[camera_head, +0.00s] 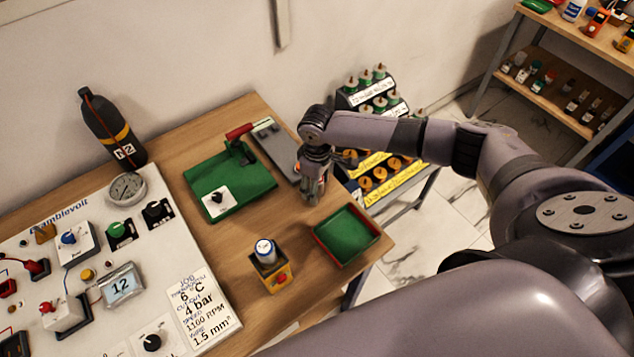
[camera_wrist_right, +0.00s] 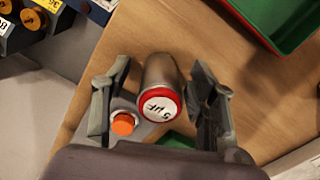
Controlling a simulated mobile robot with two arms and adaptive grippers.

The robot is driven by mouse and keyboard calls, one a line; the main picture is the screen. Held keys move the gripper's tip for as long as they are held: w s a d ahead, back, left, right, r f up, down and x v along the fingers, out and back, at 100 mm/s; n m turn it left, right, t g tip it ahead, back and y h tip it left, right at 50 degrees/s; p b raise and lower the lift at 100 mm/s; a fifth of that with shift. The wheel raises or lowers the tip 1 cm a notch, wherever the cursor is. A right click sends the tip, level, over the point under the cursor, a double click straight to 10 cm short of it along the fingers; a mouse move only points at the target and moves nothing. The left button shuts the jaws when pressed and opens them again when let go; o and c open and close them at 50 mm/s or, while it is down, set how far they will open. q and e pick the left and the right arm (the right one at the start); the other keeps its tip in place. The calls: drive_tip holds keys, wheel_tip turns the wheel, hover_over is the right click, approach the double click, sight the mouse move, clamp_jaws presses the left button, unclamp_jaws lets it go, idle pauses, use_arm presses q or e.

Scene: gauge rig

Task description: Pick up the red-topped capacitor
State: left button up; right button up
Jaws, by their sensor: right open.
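The red-topped capacitor (camera_wrist_right: 162,100) is a silvery can with a red rim and a white top marked "5 µF". In the right wrist view it is between the two fingers of my right gripper (camera_wrist_right: 162,98). The gripper is open, with a gap on each side of the can. In the head view my right gripper (camera_head: 314,190) is low over the wooden table near its far right edge, and it mostly hides the can. My left gripper is not in view.
An orange button (camera_wrist_right: 123,123) is close by the left finger. A green tray with a red rim (camera_head: 347,236) is nearer the table's front. A green board with a red lever (camera_head: 252,180) lies left.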

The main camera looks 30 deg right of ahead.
drive_tip(key=shift+c, duration=0.4)
clamp_jaws()
